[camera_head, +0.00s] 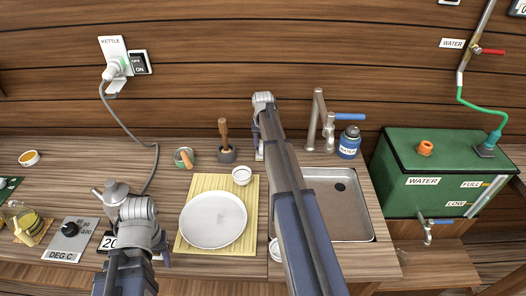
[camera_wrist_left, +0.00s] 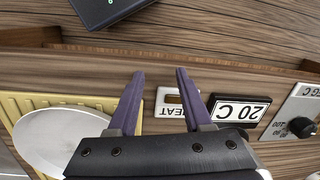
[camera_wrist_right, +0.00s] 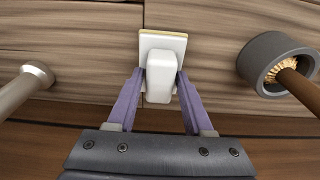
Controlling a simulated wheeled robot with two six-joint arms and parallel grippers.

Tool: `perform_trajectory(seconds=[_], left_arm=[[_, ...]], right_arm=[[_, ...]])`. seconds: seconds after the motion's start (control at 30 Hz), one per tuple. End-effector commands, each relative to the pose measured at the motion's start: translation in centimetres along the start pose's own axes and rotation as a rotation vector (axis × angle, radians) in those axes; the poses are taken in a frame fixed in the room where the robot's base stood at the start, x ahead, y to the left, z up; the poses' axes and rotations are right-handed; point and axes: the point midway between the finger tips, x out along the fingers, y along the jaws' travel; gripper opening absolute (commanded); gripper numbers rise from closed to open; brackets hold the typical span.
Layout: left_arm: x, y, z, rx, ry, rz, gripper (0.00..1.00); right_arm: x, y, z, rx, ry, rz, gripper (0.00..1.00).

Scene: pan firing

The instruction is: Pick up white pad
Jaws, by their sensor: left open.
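The white pad (camera_wrist_right: 161,75) is a pale block on a flat base with a yellowish edge. In the right wrist view it lies between the fingertips of my right gripper (camera_wrist_right: 159,72), close to both; I cannot tell whether they touch it. In the head view a small part of the pad (camera_head: 260,151) shows beside my right arm, which hides much of that gripper. My right gripper is open around the pad. My left gripper (camera_wrist_left: 159,72) is open and empty, above the counter's front by the 20 C display (camera_wrist_left: 239,110).
A white plate (camera_head: 213,220) and small bowl (camera_head: 242,175) lie on a yellow mat (camera_head: 190,245). A mortar (camera_wrist_right: 277,65) and metal tap base (camera_wrist_right: 22,90) flank the right gripper. A sink (camera_head: 350,215) is right of my right arm. The kettle cord (camera_head: 137,143) crosses the left counter.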

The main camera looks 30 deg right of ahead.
Motion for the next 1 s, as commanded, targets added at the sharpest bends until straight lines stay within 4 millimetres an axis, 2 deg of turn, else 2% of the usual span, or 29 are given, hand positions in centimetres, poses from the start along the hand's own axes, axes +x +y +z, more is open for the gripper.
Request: perform_trajectory(seconds=[0.07, 0.43, 1.0], left_arm=[[0.0, 0.0, 0.0, 0.0, 0.0, 0.0, 0.5], [0.01, 0.0, 0.0, 0.0, 0.0, 0.0, 0.5], [-0.6, -0.06, 0.04, 0.0, 0.0, 0.0, 0.5]], right_arm=[[0.0, 0.01, 0.0, 0.0, 0.0, 0.0, 0.41], [0.01, 0.0, 0.0, 0.0, 0.0, 0.0, 0.0], [-0.6, 0.0, -0.07, 0.0, 0.0, 0.0, 0.0]])
